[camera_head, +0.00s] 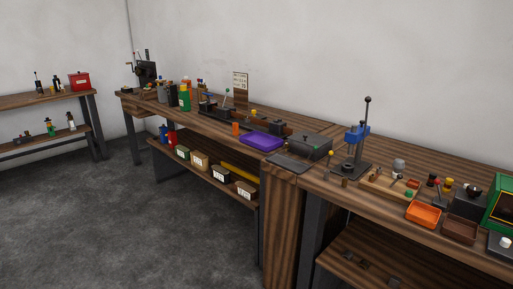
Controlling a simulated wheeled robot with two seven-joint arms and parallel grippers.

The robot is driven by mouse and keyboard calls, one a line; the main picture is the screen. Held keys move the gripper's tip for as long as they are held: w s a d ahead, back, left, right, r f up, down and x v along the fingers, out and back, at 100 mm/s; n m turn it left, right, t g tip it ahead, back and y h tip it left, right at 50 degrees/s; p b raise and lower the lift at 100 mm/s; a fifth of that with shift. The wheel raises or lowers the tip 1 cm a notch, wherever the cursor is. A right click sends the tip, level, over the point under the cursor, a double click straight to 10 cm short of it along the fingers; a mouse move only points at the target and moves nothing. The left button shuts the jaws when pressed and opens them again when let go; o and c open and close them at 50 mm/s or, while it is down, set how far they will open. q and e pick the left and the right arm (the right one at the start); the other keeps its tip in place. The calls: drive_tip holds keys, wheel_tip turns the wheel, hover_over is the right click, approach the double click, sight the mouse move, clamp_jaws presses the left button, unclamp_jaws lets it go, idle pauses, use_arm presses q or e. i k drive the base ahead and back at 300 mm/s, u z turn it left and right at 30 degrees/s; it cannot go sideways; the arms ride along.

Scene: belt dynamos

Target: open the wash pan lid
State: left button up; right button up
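No object in the head view is clearly marked as the wash pan. A grey box with a closed-looking flat top (310,146) stands on the long workbench, just left of the blue press. It may be the wash pan with its lid down, but it is too small to tell. A flat dark plate (288,162) lies in front of it at the bench edge. Neither of my grippers nor my arms shows in this view.
A purple tray (262,141) lies left of the grey box. A blue lever press (355,140) stands to its right. An orange tray (424,214) and a brown tray (460,230) sit farther right. The floor (140,220) in front of the benches is clear.

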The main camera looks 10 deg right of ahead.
sight(306, 137)
drive_tip(key=u, duration=0.75)
drive_tip(key=i, duration=1.65)
drive_tip(key=z, duration=0.45)
